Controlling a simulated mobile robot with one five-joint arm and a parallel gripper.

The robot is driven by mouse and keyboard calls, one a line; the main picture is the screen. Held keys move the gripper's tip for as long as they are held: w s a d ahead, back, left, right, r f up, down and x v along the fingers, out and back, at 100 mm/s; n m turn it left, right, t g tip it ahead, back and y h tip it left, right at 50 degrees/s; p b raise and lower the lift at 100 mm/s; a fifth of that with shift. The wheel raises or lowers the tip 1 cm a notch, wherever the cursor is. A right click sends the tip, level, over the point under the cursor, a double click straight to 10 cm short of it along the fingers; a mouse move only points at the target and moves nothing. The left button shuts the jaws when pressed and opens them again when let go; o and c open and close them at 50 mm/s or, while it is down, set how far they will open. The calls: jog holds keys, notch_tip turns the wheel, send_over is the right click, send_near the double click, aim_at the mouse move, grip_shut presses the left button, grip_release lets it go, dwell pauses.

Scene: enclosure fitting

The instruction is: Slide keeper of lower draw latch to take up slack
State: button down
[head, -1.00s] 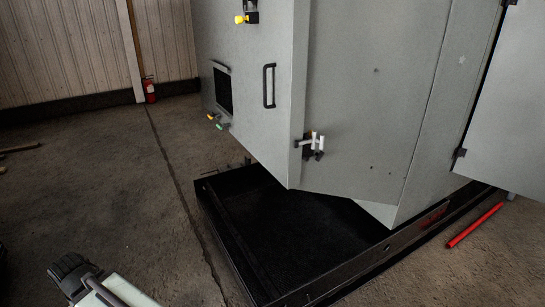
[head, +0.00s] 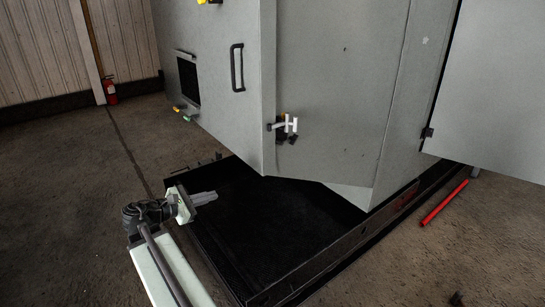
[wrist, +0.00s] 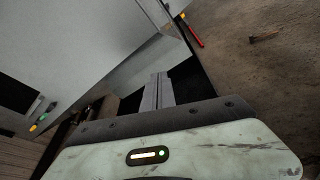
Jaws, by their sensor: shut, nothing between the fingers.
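The lower draw latch (head: 283,127) sits at the lower corner edge of the grey enclosure (head: 320,90). It has a pale T-shaped handle and small dark parts at the corner; which part is the keeper is too small to tell. My gripper (head: 208,197) is in front of the enclosure, over the black base tray, below and left of the latch and apart from it. In the wrist view my gripper (wrist: 158,92) shows its grey fingers together, with nothing between them. The latch cannot be made out in the wrist view.
The black base tray (head: 262,292) has a raised rim under the enclosure. A door panel (head: 490,90) stands open at right. A red bar (head: 443,203) lies on the floor at right. A fire extinguisher (head: 110,91) stands by the back wall. Floor at left is clear.

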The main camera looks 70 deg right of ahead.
jog(key=s+d+r+n+g+h, duration=0.3)
jog(key=s+d+r+g, duration=0.1)
jog(key=s+d+r, duration=0.35)
jog(key=p, duration=0.2)
send_near(273, 148)
jog(key=shift+g, duration=0.3)
jog(key=s+d+r, duration=0.2)
jog(key=s+d, duration=0.3)
jog(key=shift+s+d+r, duration=0.15)
jog(key=shift+s+r, duration=0.1)
jog(key=shift+r, duration=0.15)
jog(key=shift+s+d, duration=0.25)
jog(key=shift+d, duration=0.15)
jog(key=shift+x, duration=0.85)
